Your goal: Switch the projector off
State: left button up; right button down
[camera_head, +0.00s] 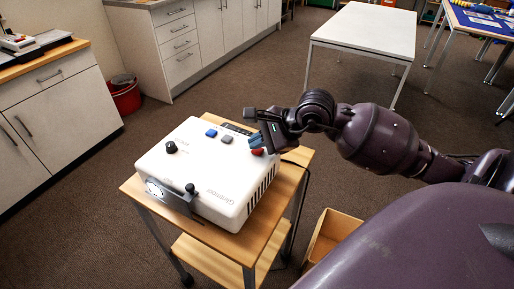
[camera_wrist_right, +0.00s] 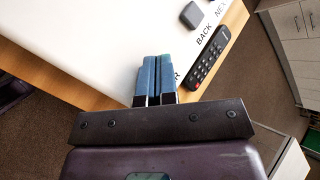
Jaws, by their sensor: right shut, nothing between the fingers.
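The white projector (camera_head: 205,165) sits on a small wooden trolley. Its lens (camera_head: 155,189) at the front left looks bright. On its top are a blue button (camera_head: 211,133), a grey button (camera_head: 227,139) and a red button (camera_head: 257,151). My right gripper (camera_head: 256,141) is shut and empty, its blue fingertips right by the red button; I cannot tell whether they touch it. In the right wrist view the shut fingers (camera_wrist_right: 155,76) point over the projector top (camera_wrist_right: 100,40), and hide the red button and most of its label. The grey button (camera_wrist_right: 192,15) shows there. My left gripper is out of view.
The trolley (camera_head: 135,188) has little bare top around the projector. A cardboard-coloured bin (camera_head: 330,235) stands at its right. A red bucket (camera_head: 124,97), cabinets and a white table (camera_head: 365,30) are farther off.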

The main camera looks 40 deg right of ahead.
aim_at(258, 151)
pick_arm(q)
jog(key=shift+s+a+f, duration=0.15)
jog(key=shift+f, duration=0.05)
pick_arm(e)
jog(key=shift+f, duration=0.3)
dwell(0.4)
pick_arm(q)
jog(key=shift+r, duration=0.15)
pick_arm(e)
jog(key=shift+r, duration=0.8)
pick_arm(q)
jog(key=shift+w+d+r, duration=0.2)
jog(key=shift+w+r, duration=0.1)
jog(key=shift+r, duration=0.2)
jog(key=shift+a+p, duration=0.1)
jog(key=shift+p, duration=0.2)
pick_arm(e)
jog(key=shift+r, duration=0.1)
jog(key=shift+r+p, duration=0.6)
jog(key=shift+r, duration=0.7)
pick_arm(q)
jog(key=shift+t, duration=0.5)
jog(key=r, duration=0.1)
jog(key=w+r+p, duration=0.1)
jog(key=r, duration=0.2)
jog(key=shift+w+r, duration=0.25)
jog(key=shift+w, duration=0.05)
pick_arm(e)
notch_tip(258, 151, up, 3)
jog(key=shift+r, duration=0.1)
